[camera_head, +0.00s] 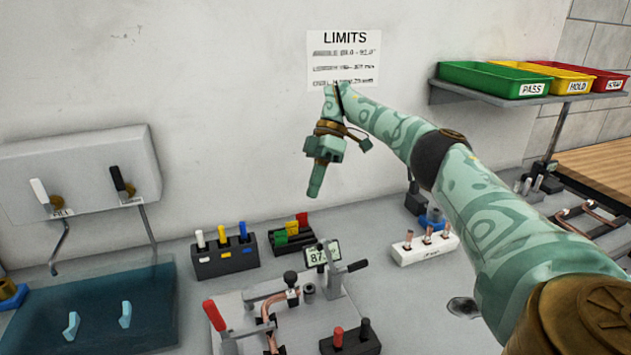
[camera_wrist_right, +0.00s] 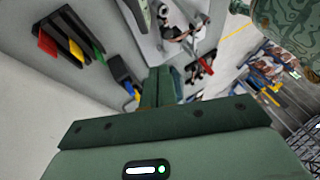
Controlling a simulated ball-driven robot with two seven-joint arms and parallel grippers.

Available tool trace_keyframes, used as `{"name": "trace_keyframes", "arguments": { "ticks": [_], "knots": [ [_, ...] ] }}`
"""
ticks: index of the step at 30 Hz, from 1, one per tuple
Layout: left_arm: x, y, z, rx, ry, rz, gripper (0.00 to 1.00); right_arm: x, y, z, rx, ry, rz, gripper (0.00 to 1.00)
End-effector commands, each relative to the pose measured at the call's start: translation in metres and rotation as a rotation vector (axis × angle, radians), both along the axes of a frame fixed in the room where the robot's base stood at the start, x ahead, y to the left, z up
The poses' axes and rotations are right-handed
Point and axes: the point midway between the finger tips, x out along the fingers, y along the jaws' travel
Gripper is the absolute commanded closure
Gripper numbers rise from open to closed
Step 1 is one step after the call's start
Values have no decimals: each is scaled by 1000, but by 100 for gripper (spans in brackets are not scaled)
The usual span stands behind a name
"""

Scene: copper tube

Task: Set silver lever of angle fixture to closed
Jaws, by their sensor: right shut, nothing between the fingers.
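The angle fixture (camera_head: 247,301) is on the grey bench at the lower middle, with a bent copper tube in it and a small display reading about 87. A metal lever with a black grip (camera_head: 358,266) rises at its right side, and a red-handled lever (camera_head: 214,315) stands at its left; I cannot tell for sure which is the silver one. Part of the fixture shows at the top of the right wrist view (camera_wrist_right: 178,42). My right gripper (camera_head: 316,190) is shut and empty, pointing down, well above the bench and apart from the fixture. My left gripper is out of view.
A black block with white, yellow and blue pegs (camera_head: 226,262) and a rack of coloured tags (camera_head: 292,237) stand behind the fixture. A white block with copper pieces (camera_head: 425,248) is to the right. A shelf (camera_head: 515,92) carries green, yellow and red trays.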

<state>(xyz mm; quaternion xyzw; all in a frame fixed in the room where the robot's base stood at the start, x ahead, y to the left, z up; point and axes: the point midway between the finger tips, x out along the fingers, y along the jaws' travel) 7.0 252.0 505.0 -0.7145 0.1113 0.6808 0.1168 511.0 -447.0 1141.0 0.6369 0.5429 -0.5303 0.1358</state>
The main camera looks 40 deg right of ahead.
Motion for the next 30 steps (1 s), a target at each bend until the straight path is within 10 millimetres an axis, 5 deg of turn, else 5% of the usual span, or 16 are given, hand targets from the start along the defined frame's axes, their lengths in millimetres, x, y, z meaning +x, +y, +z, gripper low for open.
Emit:
{"name": "trace_keyframes", "arguments": {
  "ticks": [4,8,12,16,23,30],
  "knots": [
    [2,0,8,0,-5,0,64,15,34,9,-52,13,101,100],
    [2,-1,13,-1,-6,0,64,30,61,-6,-115,-139,551,100],
    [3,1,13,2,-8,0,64,39,65,-21,-96,-302,1027,100],
    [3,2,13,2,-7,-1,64,42,58,-28,-44,-415,1306,100],
    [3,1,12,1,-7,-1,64,40,59,-38,-5,-474,1435,100],
    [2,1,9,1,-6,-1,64,27,66,-82,-3,-473,1433,100]
  ]
}}
